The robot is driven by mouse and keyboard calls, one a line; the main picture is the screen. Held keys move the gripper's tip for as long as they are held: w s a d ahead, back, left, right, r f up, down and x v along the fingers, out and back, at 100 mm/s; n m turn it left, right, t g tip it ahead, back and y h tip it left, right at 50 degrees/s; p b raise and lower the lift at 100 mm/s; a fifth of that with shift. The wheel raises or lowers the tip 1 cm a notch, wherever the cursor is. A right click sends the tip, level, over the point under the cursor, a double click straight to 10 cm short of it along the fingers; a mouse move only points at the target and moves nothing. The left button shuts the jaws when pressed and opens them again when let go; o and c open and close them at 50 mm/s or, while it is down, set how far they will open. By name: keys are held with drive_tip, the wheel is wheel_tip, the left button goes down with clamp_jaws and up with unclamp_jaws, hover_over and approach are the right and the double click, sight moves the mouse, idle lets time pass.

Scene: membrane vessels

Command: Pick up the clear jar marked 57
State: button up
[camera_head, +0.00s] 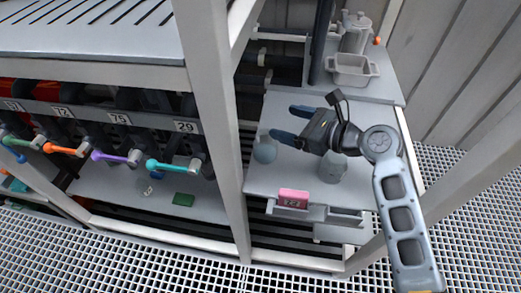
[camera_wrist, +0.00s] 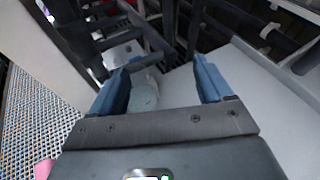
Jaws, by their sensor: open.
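My gripper (camera_head: 292,123) is open above the grey shelf (camera_head: 300,178), its two blue fingers pointing left in the head view. A small rounded, see-through jar (camera_head: 265,151) stands near the shelf's left edge, just below and left of the fingertips. A larger clear jar (camera_head: 333,168) stands on the shelf below my wrist, partly hidden by it. I cannot read 57 on either jar. In the wrist view a pale, rounded jar (camera_wrist: 146,95) shows between the fingers (camera_wrist: 168,75), beside the left one and partly hidden by it and the gripper body. Nothing is held.
A pink numbered block (camera_head: 293,198) sits at the shelf's front edge. A grey post (camera_head: 217,120) rises left of the shelf. A grey tray (camera_head: 352,70) and a lidded pot (camera_head: 356,34) stand behind. Several coloured valve handles (camera_head: 165,165) line the left bay.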

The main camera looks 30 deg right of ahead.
sight(266, 136)
drive_tip(key=shift+s+a+f+g+y+p, duration=0.2)
drive_tip(key=shift+s+a+f+g+y, duration=0.15)
drive_tip(key=shift+s+a, duration=0.25)
drive_tip(key=shift+s+a+f+g+y+p, duration=0.15)
drive_tip(key=shift+s+a+f+y, duration=0.1)
drive_tip(key=shift+s+a+f, duration=0.25)
drive_tip(key=shift+a, duration=0.25)
drive_tip(key=x, duration=0.7)
drive_tip(key=shift+w+a+f, duration=0.1)
drive_tip(key=shift+a+f, duration=0.05)
drive_tip(key=shift+f, duration=0.15)
drive_tip(key=c, duration=1.2)
drive_tip(key=shift+r, duration=0.2)
